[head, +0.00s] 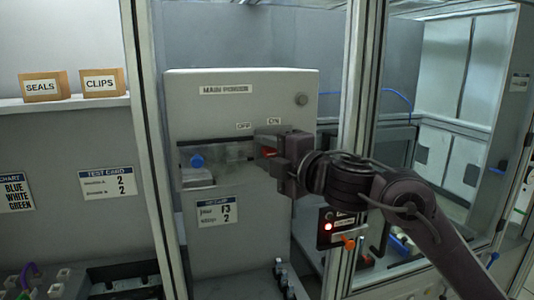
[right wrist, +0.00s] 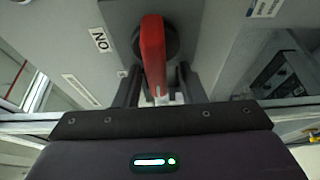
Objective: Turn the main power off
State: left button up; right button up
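The grey main power cabinet (head: 240,90) stands mid-left in the head view, with its name plate on top and OFF and ON labels below. The red switch handle (head: 269,153) shows slightly below the ON label, mostly hidden by my right gripper (head: 268,146). In the right wrist view the red handle (right wrist: 153,48) stands out from a dark round base, beside the ON label (right wrist: 102,40). My right gripper (right wrist: 159,75) has its two fingers apart, one on each side of the handle, with narrow gaps visible. My left gripper is not in view.
A blue knob (head: 197,161) sits left of the handle in the cabinet's recess. A card (head: 217,212) hangs below. A metal post (head: 362,80) stands right of the cabinet, close to my right arm. A box with a red light (head: 330,227) is beneath the arm.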

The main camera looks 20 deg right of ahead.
aim_at(272, 156)
jog(key=b+v, duration=0.2)
jog(key=v, duration=0.5)
jog(key=shift+w+f, duration=0.1)
jog(key=shift+s+d+b, duration=0.15)
jog(key=shift+s+b, duration=0.15)
jog(key=shift+s, duration=0.15)
